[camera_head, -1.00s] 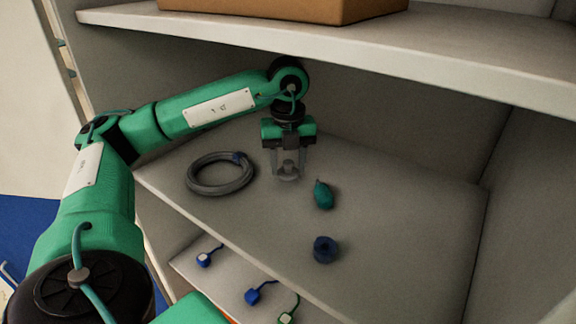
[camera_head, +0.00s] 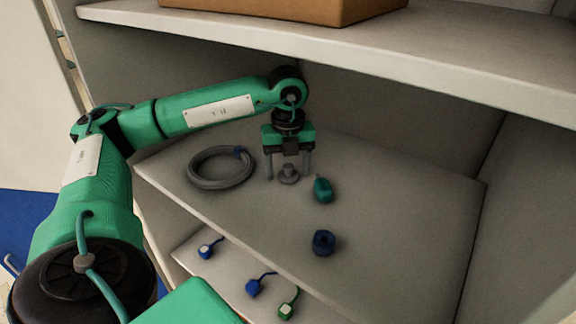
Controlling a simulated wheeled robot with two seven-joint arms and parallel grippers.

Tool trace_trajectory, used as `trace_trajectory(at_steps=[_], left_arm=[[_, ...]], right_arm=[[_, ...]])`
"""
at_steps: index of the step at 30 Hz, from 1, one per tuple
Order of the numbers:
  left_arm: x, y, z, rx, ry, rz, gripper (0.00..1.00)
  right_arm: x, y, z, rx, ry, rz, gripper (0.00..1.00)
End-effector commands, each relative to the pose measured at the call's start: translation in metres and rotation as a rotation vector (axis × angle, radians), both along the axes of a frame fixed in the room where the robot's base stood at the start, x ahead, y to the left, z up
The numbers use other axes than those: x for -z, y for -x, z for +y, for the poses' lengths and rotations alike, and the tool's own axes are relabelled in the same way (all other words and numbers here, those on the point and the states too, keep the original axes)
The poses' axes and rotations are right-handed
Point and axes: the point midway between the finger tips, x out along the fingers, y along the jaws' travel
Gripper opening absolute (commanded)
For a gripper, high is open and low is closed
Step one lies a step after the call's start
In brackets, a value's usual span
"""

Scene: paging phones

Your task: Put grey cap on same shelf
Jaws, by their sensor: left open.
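The grey cap (camera_head: 288,174) stands on the middle shelf (camera_head: 400,210). My left gripper (camera_head: 289,172) points down over the cap, with its two fingers apart, one on each side of it. I see a gap between the fingers and the cap. My right gripper is not in view.
A coiled grey hose (camera_head: 220,167) lies left of my gripper. A teal bulb (camera_head: 322,190) and a dark blue ring (camera_head: 323,242) lie to the right. Small blue and green tagged items (camera_head: 287,308) lie on the lower shelf. A cardboard box (camera_head: 290,8) sits on the upper shelf.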

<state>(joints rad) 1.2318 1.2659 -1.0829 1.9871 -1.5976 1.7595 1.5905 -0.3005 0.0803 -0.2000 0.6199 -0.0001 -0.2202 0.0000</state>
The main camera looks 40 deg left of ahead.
Motion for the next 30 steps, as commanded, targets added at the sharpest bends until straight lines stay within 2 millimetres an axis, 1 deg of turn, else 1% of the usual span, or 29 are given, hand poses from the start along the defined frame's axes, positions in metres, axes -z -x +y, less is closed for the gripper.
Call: trace_trajectory(at_steps=[3,5,12,15,18,22,30], left_arm=[[-0.005,0.0,0.0,0.0,0.0,0.0,0.66],[-0.007,-0.001,0.0,0.0,0.0,-0.002,0.66],[-0.048,-0.001,-0.001,0.0,0.002,-0.004,0.66],[-0.063,-0.001,-0.001,0.001,0.0,-0.004,0.66],[-0.073,0.0,0.0,0.001,0.001,-0.002,0.66],[-0.078,0.0,0.0,0.001,0.001,-0.001,0.66],[-0.078,0.0,0.0,0.001,0.0,0.0,0.66]], right_arm=[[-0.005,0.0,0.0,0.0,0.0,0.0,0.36],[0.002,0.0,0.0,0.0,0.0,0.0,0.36],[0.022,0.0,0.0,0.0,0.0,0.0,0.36],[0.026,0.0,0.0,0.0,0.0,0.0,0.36],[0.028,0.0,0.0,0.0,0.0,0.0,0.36],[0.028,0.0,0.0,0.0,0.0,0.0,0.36],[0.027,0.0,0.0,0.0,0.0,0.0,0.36]])
